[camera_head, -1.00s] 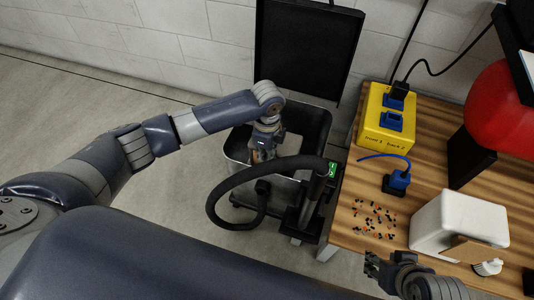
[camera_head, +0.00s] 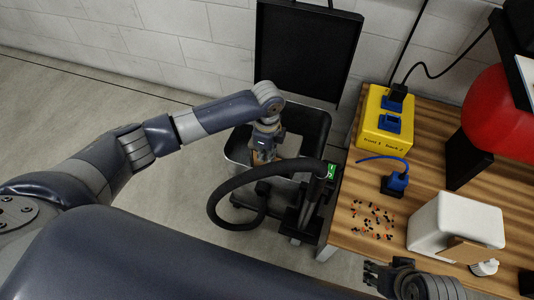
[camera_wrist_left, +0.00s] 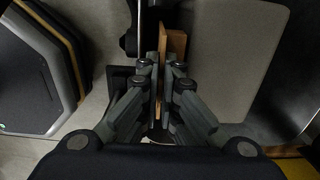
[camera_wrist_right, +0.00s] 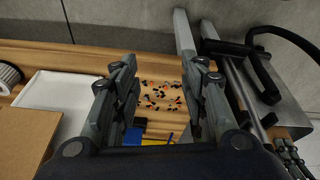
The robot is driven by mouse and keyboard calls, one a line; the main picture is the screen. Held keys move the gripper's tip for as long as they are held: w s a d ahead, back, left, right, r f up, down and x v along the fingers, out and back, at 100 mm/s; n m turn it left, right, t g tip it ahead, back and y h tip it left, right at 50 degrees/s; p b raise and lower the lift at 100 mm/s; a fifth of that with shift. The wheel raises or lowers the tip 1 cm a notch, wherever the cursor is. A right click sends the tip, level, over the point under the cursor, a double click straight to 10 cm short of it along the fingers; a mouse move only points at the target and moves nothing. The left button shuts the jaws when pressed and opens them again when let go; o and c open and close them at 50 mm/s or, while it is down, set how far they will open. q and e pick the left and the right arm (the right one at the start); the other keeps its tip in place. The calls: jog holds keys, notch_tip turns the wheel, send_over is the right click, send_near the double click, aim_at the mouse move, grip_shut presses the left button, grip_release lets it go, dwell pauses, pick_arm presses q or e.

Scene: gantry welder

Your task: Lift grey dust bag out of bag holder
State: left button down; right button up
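The open dark bag holder (camera_head: 318,120) stands on the floor by the wall, its black lid (camera_head: 308,50) raised. A grey dust bag (camera_head: 289,146) is inside it and fills much of the left wrist view (camera_wrist_left: 232,60). The bag has a brown cardboard plate (camera_wrist_left: 175,42). My left gripper (camera_head: 263,150) reaches down into the holder. Its fingers (camera_wrist_left: 161,65) are close together with the brown plate between them; the exact contact is partly hidden. My right gripper (camera_head: 374,274) is open and empty above the table's front edge (camera_wrist_right: 160,100).
A black hose (camera_head: 235,183) curves in front of the holder. The wooden table (camera_head: 350,225) at the right carries a yellow box (camera_head: 385,135), a blue plug (camera_head: 397,182), scattered small bits (camera_head: 373,220) and a white container (camera_head: 455,222). Floor at left is clear.

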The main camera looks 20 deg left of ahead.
pick_arm(q)
jog(key=shift+r+p, duration=0.65)
jog(key=shift+p, duration=0.05)
pick_arm(e)
jog(key=shift+x, duration=2.4)
pick_arm(q)
jog(key=shift+r+p, duration=0.45)
jog(key=shift+p, duration=0.1)
pick_arm(e)
jog(key=shift+g, duration=0.3)
jog(key=shift+s+a+f, duration=0.1)
jog(key=shift+a+f, duration=0.05)
jog(key=shift+f, duration=1.95)
jog(key=shift+f, duration=0.1)
